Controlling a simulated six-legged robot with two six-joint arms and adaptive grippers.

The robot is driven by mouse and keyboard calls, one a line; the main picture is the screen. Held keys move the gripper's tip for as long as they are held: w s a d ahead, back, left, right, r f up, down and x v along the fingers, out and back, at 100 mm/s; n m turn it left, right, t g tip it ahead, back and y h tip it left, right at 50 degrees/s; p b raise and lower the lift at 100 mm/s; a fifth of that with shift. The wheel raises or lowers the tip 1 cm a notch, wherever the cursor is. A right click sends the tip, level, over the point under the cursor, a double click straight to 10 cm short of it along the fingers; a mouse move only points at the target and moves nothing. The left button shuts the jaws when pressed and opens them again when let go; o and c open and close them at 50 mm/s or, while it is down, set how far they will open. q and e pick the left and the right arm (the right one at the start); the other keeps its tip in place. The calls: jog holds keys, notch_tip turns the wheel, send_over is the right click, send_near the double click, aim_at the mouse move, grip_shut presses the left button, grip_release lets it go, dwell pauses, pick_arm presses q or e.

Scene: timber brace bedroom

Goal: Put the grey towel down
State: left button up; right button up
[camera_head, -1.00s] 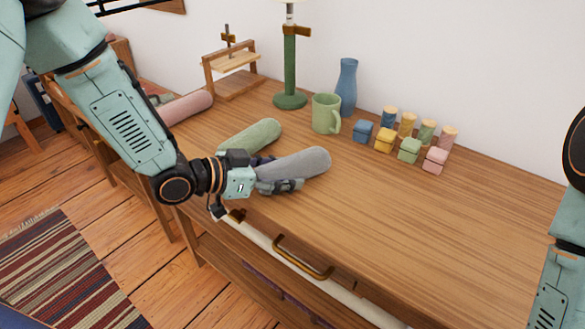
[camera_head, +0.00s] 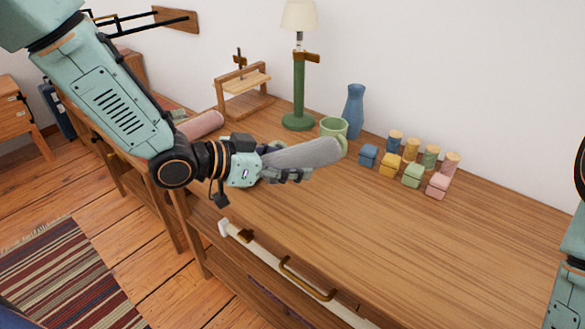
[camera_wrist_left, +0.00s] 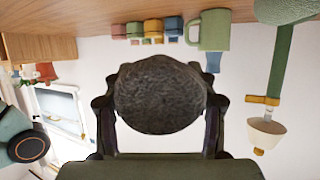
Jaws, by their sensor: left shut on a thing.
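The grey towel (camera_head: 312,153) is a rolled cylinder. My left gripper (camera_head: 288,174) is shut on it and holds it above the wooden desk top (camera_head: 330,225). In the left wrist view the towel's round end (camera_wrist_left: 158,97) sits between the two fingers (camera_wrist_left: 160,115) and looks dark. In the head view the towel partly covers the green mug (camera_head: 334,126). The green rolled towel is mostly hidden behind my gripper. My right gripper is not in view; only part of my right arm shows at the right edge.
A pink roll (camera_head: 203,125) lies at the desk's left. A green lamp (camera_head: 299,90), a blue vase (camera_head: 354,108) and several small coloured boxes (camera_head: 412,175) and wooden-topped jars (camera_head: 430,155) stand along the back. The desk's front and right are clear.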

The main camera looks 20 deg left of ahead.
pick_arm(q)
jog(key=shift+r, duration=0.35)
jog(key=shift+s+f, duration=0.15)
jog(key=shift+f, duration=0.1)
jog(key=s+a+f+m+g+h, duration=0.1)
jog(key=s+f, duration=0.3)
jog(key=s, duration=0.5)
jog(key=shift+s+a+f+m+g, duration=0.25)
jog(key=shift+s+a+m+g, duration=0.2)
jog(key=shift+a, duration=0.25)
